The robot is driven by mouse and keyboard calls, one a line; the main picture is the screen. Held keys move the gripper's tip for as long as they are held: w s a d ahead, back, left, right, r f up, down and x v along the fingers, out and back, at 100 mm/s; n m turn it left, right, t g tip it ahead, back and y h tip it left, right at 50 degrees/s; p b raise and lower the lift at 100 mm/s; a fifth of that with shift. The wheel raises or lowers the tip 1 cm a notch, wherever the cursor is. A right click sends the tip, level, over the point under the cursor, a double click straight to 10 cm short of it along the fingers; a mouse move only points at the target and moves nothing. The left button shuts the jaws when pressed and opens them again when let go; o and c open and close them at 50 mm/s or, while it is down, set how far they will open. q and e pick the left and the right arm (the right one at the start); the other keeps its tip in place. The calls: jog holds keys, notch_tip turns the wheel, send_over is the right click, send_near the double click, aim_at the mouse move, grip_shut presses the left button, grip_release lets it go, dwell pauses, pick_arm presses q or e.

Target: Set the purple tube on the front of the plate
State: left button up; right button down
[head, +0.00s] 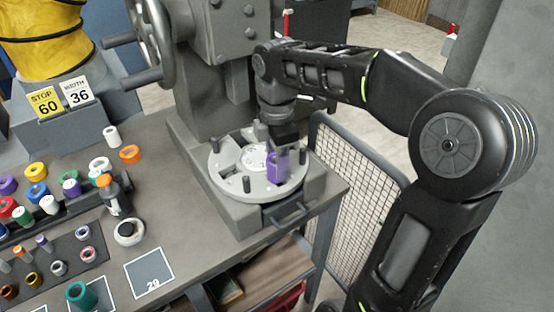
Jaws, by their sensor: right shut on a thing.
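The purple tube (277,168) stands upright at the right part of the round grey plate (223,183). My right gripper (280,147) comes down from above and is shut on the tube's upper part. The tube's lower end is at the plate's surface; I cannot tell whether it touches. The plate carries several dark upright pegs and a pale central disc. Part of the plate behind the tube and gripper is hidden. My left gripper is not in the head view.
The grey machine column (222,80) rises behind the plate. A wire mesh guard (352,190) stands to the right. Several coloured rings and spools crowd the left of the bench. A marked square (149,268) labelled 29 is bare. A drawer handle (287,214) sits below the plate.

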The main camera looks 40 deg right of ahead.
jog(key=shift+f, duration=0.15)
jog(key=c, duration=0.8)
grip_release()
notch_tip(320, 180, up, 8)
jog(key=p, duration=0.3)
jog(key=shift+f, duration=0.1)
